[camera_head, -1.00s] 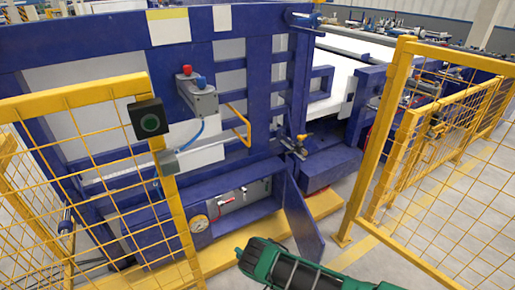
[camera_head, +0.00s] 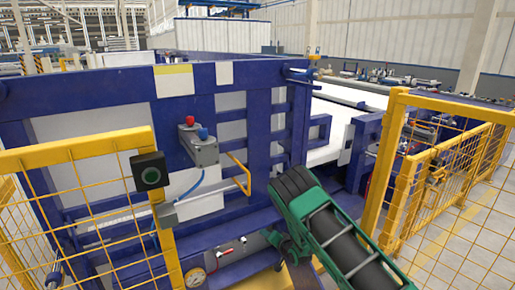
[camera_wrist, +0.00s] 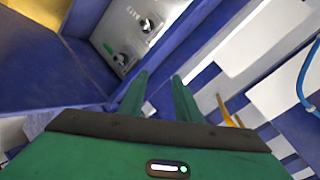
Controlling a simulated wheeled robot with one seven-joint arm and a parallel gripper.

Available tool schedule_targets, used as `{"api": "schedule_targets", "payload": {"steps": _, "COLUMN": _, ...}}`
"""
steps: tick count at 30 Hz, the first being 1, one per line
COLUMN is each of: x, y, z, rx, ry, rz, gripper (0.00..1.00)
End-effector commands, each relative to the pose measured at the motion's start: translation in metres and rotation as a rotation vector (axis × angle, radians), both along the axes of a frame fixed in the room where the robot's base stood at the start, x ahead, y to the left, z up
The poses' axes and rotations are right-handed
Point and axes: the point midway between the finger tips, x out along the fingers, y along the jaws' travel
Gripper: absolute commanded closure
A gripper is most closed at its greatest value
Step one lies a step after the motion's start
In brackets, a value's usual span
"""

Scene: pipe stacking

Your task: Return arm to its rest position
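My green and black arm (camera_head: 335,230) rises from the lower right in the head view, with its bend in front of the blue machine frame (camera_head: 95,92). My gripper is hard to make out there. In the wrist view my gripper (camera_wrist: 161,88) shows two green fingers standing apart with nothing held between them. Beyond the fingers are blue machine panels and a pale control panel (camera_wrist: 133,28) with dark knobs.
Yellow mesh fences stand on the left (camera_head: 80,150) and right (camera_head: 390,165). A grey box with red and blue buttons (camera_head: 199,145) hangs on the frame. Open floor shows at the lower right.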

Motion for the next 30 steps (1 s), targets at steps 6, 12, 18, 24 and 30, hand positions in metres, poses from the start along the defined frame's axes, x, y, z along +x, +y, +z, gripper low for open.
{"api": "schedule_targets", "payload": {"steps": 6, "x": 0.015, "y": -0.072, "z": 0.072, "rx": -0.145, "ry": 0.058, "rz": -0.074, "gripper": 0.7}}
{"api": "schedule_targets", "payload": {"steps": 12, "x": 0.002, "y": -0.14, "z": 0.131, "rx": -0.265, "ry": 0.139, "rz": -0.128, "gripper": 0.7}}
{"api": "schedule_targets", "payload": {"steps": 18, "x": -0.031, "y": -0.206, "z": 0.186, "rx": -0.363, "ry": 0.237, "rz": -0.169, "gripper": 0.7}}
{"api": "schedule_targets", "payload": {"steps": 24, "x": -0.084, "y": -0.265, "z": 0.236, "rx": -0.442, "ry": 0.348, "rz": -0.193, "gripper": 0.7}}
{"api": "schedule_targets", "payload": {"steps": 30, "x": -0.154, "y": -0.314, "z": 0.28, "rx": -0.499, "ry": 0.469, "rz": -0.203, "gripper": 0.7}}
